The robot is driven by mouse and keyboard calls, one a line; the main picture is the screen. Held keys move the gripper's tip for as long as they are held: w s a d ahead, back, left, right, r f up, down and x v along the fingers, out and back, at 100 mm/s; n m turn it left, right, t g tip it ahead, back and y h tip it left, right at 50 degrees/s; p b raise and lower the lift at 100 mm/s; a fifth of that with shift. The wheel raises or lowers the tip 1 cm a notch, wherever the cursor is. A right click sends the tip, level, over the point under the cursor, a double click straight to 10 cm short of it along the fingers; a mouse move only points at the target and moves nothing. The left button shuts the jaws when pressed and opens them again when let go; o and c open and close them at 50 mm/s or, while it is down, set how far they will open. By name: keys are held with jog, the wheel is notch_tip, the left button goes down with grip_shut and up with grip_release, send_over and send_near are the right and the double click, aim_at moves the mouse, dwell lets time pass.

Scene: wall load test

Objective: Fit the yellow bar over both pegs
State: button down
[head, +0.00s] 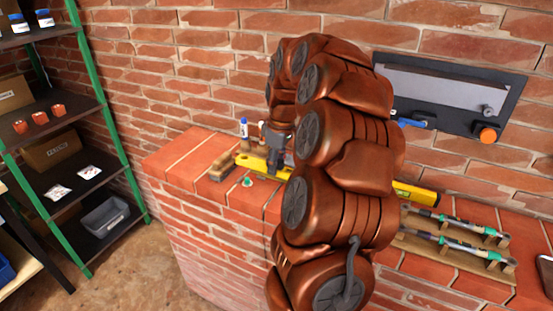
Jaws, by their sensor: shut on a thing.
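The yellow bar (250,161) lies along the top of the low brick wall (186,170). Its left part shows beside my gripper, and its right end (415,194) shows past my arm; the middle is hidden. My gripper (275,168) points down and is shut on the bar, left of its middle. I cannot tell whether the bar touches the wall top. I cannot make out either peg; my arm covers much of the area.
Wooden blocks (221,166) and a white bottle (243,128) stand near the bar's left end. A small green piece (247,182) lies in front. A tool rack (455,252) sits right. A dark panel (450,95) with an orange knob (488,135) is on the back wall.

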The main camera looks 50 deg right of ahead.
aim_at(276, 176)
jog(key=shift+f+b, duration=0.8)
jog(key=shift+f, duration=1.5)
jog(key=shift+s+f+b, duration=0.1)
jog(key=shift+f+b, duration=1)
jog(key=shift+f, duration=0.2)
dwell(0.4)
dwell(0.3)
jog(key=c, duration=0.5)
grip_release()
jog(key=shift+c, duration=0.2)
jog(key=shift+r+p, duration=0.85)
jog(key=shift+r, duration=2.65)
